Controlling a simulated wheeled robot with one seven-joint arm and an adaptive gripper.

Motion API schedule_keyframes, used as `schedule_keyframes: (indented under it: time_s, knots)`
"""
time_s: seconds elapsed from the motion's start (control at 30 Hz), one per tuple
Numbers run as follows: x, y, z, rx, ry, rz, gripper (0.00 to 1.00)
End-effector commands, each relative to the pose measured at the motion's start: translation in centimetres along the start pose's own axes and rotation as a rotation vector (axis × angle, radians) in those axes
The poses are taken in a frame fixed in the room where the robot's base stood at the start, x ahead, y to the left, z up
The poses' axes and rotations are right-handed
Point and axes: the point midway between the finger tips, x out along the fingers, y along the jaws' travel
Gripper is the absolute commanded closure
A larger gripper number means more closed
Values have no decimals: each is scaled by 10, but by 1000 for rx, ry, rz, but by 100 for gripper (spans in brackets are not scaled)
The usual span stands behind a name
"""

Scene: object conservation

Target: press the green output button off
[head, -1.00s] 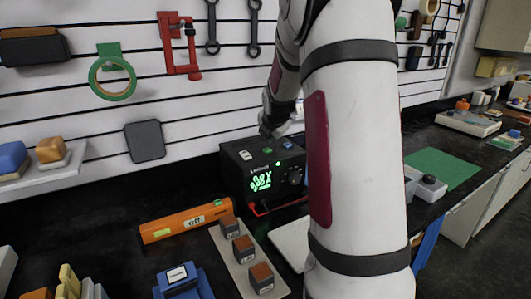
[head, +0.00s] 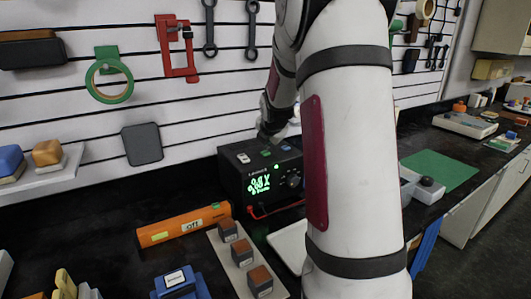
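A black power supply box (head: 232,186) stands on the dark bench against the slatted wall. Its front has a lit green display (head: 260,184), a small green light and a round knob (head: 293,181). On its top are a white switch (head: 243,158), the green output button (head: 266,152) and a blue button (head: 286,148). My gripper (head: 266,136) points down just above the top of the box, close over the green button. I cannot tell whether it touches the button. Its fingers are small and dark, partly behind my arm, so their opening is unclear.
An orange tool (head: 180,226) lies left of the box. A tray (head: 220,244) with several brown-topped blocks and a blue item (head: 181,284) are in front. A green mat (head: 440,170) lies to the right. Tools hang on the wall behind.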

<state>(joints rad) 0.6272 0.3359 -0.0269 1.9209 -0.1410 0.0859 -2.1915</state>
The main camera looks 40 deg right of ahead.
Motion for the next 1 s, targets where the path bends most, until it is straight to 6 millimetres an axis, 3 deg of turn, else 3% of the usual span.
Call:
schedule_keyframes:
  time_s: [1.0]
  knots:
    - [6,-5,-5,-1,1,0,100]
